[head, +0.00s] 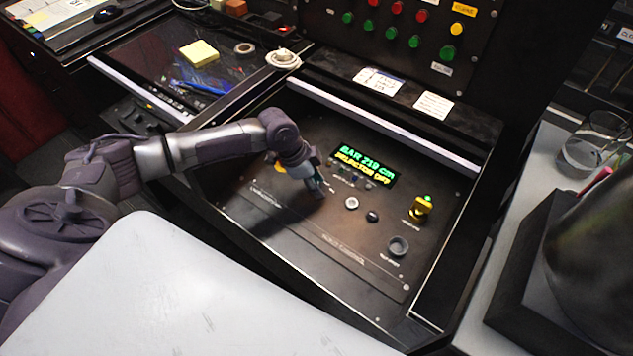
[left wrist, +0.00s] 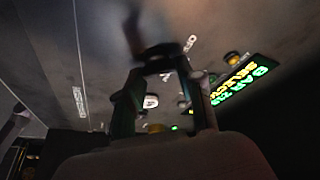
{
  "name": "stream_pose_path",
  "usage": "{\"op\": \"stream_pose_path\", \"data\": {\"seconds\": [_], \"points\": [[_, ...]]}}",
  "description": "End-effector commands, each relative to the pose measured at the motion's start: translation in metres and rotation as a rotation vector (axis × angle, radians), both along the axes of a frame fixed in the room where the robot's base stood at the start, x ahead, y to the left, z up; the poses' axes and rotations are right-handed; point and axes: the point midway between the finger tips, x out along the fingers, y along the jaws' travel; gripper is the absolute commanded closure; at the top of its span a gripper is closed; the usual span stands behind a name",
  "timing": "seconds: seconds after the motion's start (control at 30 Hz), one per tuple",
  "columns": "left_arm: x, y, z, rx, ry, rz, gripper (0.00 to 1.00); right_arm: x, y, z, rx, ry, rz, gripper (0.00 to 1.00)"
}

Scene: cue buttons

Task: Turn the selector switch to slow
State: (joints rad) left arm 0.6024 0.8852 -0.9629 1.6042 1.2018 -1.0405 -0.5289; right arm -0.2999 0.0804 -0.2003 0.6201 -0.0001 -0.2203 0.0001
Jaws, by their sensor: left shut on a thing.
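My left gripper (head: 317,187) reaches down onto the dark control panel (head: 300,222), just left of the lit display (head: 362,166). It is shut on a small dark part of the panel, apparently the selector switch, which the gripper mostly hides in the head view. In the left wrist view, a blurred dark knob (left wrist: 150,46) shows at the fingertips. The display shows green text "BAR 219 cm" above a yellow line that seems to read "SELECTOR OFF". My right gripper is in neither view.
Right of the gripper are a white button (head: 351,203), a small black button (head: 372,216), a yellow switch (head: 421,208) and a dark round knob (head: 398,246). An orange button (head: 280,168) sits close behind the gripper. A white tabletop (head: 170,290) fills the near side.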

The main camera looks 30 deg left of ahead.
Motion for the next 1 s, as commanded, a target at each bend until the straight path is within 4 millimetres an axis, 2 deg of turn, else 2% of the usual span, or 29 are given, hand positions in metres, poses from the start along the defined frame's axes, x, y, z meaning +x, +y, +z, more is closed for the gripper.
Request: {"op": "stream_pose_path", "data": {"seconds": [0.6, 1.0], "points": [[0.003, 0.001, -0.001, -0.001, -0.001, -0.486, 0.97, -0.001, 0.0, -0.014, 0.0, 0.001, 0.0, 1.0], [0.004, 0.001, 0.0, 0.0, -0.001, -0.647, 0.97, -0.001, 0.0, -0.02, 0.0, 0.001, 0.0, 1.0]]}}
